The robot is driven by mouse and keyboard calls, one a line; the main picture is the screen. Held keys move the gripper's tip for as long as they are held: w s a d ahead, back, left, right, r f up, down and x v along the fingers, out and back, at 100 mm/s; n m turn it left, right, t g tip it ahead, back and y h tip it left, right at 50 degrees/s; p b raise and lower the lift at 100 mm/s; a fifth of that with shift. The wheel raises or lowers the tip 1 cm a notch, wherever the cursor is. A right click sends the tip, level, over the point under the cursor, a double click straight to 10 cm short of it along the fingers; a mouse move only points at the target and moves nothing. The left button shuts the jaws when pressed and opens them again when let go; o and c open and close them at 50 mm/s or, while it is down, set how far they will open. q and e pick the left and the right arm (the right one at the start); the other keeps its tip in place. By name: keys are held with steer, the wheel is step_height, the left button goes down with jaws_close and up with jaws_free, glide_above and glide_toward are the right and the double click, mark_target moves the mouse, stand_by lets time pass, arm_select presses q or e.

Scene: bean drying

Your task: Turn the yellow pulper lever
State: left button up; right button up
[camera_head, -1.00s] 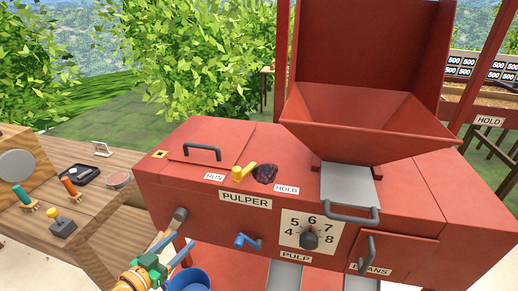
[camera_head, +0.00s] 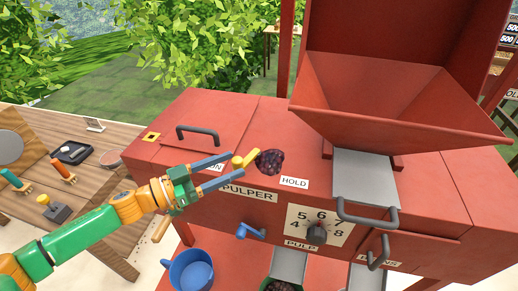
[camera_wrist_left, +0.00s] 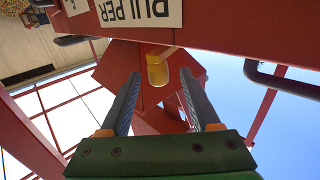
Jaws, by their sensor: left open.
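The yellow pulper lever (camera_head: 247,159) sits on the top front edge of the red pulper (camera_head: 225,120), between the RUN label, now partly covered by my gripper, and the HOLD label (camera_head: 295,182). My left gripper (camera_head: 236,163) is open, its two blue-grey fingers reaching toward the lever from the left, with the tips close to it. In the left wrist view the lever's rounded yellow end (camera_wrist_left: 158,72) shows between the open fingertips (camera_wrist_left: 160,76). I cannot tell whether either finger touches it. My right gripper is not in view.
A dark reddish clump (camera_head: 269,162) lies just right of the lever. A red hopper (camera_head: 385,115) rises at the right. A blue mug (camera_head: 190,270) stands below; a wooden bench (camera_head: 85,190) is at the left.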

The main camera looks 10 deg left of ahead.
mark_target(247, 158)
arm_select(q)
steer(key=x, duration=0.1)
steer(key=p+x, duration=0.1)
steer(key=x, duration=0.3)
steer(key=shift+d+r+p, duration=0.1)
steer(key=shift+r+p, duration=0.2)
steer(key=shift+p, duration=0.1)
steer(key=shift+w+d+f, duration=0.2)
steer(key=shift+w+d, duration=0.1)
steer(key=shift+w, duration=0.05)
steer(key=shift+s+a, duration=0.1)
steer(key=shift+s, duration=0.05)
steer(key=c, duration=0.5)
jaws_close()
